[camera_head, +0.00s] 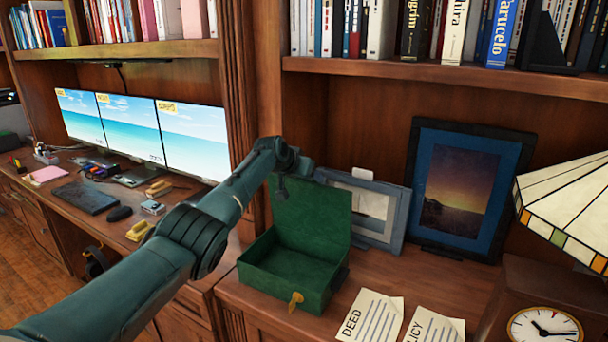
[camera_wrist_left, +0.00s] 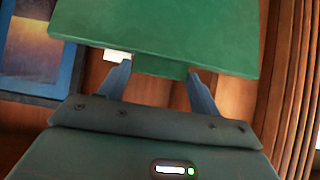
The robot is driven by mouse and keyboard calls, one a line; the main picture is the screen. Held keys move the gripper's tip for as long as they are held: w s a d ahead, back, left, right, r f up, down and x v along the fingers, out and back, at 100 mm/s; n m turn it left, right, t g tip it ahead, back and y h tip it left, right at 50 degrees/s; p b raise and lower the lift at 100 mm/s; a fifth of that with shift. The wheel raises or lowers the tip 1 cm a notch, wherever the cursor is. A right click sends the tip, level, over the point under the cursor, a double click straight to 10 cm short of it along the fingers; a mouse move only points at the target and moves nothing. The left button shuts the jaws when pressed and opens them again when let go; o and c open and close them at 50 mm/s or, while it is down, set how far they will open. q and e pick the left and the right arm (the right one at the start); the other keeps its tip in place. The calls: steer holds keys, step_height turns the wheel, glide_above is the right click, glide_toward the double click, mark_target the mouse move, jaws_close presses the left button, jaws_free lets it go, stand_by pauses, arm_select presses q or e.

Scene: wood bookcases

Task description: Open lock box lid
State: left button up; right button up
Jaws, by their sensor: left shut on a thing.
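The green lock box (camera_head: 287,287) stands on the wooden surface with its lid (camera_head: 318,215) raised roughly upright at the back. A gold clasp or key (camera_head: 296,300) shows at the box's front. My left arm reaches across from the left, with the left gripper (camera_head: 281,188) at the lid's upper left edge. In the left wrist view the left gripper (camera_wrist_left: 160,68) has one finger on either side of a green tab on the lid (camera_wrist_left: 165,30) and is shut on it. The exact finger contact is hard to make out in the head view.
A grey picture frame (camera_head: 372,212) and a blue-framed picture (camera_head: 462,190) stand behind and right of the box. Papers marked deed (camera_head: 370,315) and policy (camera_head: 433,325) lie to its right, near a clock (camera_head: 545,325) and a lampshade (camera_head: 572,205). A shelf (camera_head: 440,72) hangs above.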

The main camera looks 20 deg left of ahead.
arm_select(q)
steer(key=shift+d+r, duration=0.1)
steer(key=shift+r, duration=0.15)
steer(key=o, duration=1.4)
steer(key=shift+f, duration=0.15)
steer(key=shift+s, duration=0.1)
steer(key=d+b+v, duration=0.1)
steer(key=v, duration=1.2)
steer(key=shift+a, duration=0.45)
